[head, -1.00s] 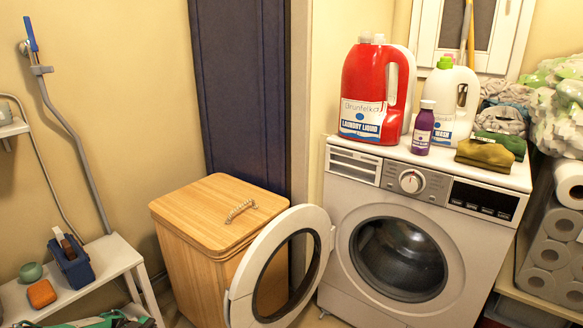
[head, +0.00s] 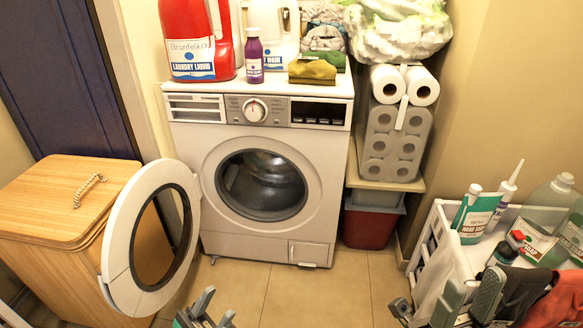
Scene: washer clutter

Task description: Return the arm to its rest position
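My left gripper (head: 214,308) shows at the bottom edge, left of centre, in front of the washer. Its grey fingertips stand apart with nothing visible between them; the rest is cut off by the frame. My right gripper (head: 468,297) is at the bottom right, in front of the white rack. Its grey fingers are apart. Dark cloth (head: 521,289) lies close beside it, and I see no clear grip on it. The washer (head: 262,178) stands ahead, its round door (head: 117,250) swung open to the left.
A wooden hamper (head: 50,205) stands left of the door. A white rack (head: 437,250) with several bottles and a red cloth (head: 562,300) is at the right. Paper rolls (head: 390,145) sit on a shelf right of the washer. The tiled floor (head: 318,290) in the middle is clear.

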